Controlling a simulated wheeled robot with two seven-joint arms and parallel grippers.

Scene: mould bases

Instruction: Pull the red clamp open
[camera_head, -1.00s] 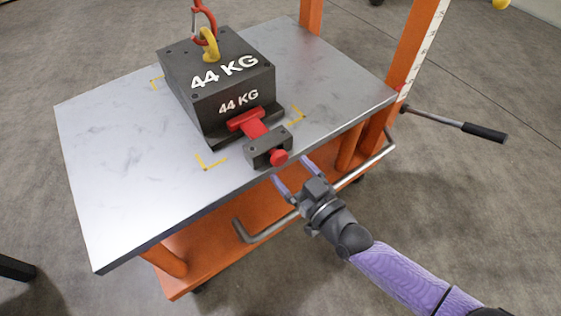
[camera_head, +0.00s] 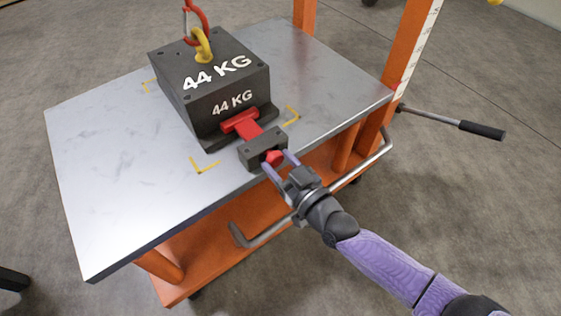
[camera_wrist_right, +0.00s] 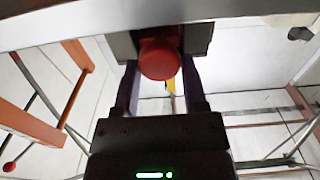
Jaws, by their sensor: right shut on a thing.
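The red clamp (camera_head: 246,126) has a red plate and bar lying against the front foot of the dark 44 KG block (camera_head: 213,88). Its bar passes through a small dark housing (camera_head: 256,149) at the table's front edge, and a round red knob sticks out on the near side. My right gripper (camera_head: 277,161) is shut on this knob, one finger on each side. In the right wrist view the knob (camera_wrist_right: 159,60) sits between the finger ends, below the housing. My left gripper is not in view.
The block stands on a grey metal tabletop (camera_head: 110,150) of an orange cart, between yellow corner marks. A red and yellow hook (camera_head: 200,38) is at the block's top. A bent metal rail (camera_head: 260,238) runs below the front edge. The left tabletop is clear.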

